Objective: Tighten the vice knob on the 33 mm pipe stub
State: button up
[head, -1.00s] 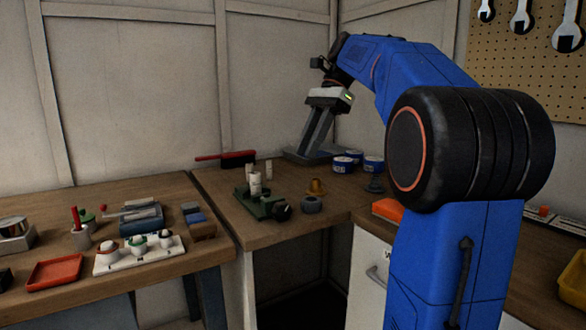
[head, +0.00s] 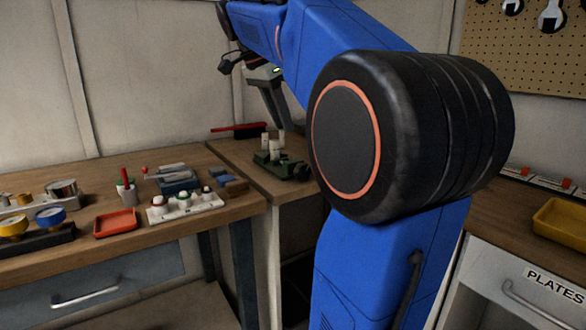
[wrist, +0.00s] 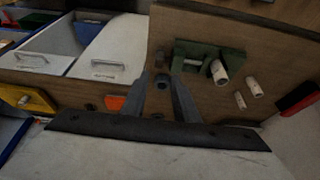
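The green vice (head: 283,167) stands on the back bench in the head view, with a pale pipe stub (head: 275,149) upright at it. Its dark knob (head: 300,172) is at its right end. In the wrist view the vice (wrist: 207,57) is ahead, with the pale stub (wrist: 219,73) in front of it. My gripper (wrist: 163,92) is open, its two fingers apart. A dark round piece (wrist: 162,82), probably the knob, shows between them. I cannot tell whether it is touched. In the head view my gripper (head: 277,123) is above and near the vice, partly behind my arm.
The left bench holds a white holder (head: 185,206), a red tray (head: 115,222) and gauges (head: 50,216). A yellow tray (head: 562,222) is at right. My arm hides the bench right of the vice.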

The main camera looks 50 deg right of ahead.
aim_at(300, 164)
jog(key=x, duration=1.5)
jog(key=shift+d+f, duration=0.1)
jog(key=shift+f, duration=0.05)
grip_shut()
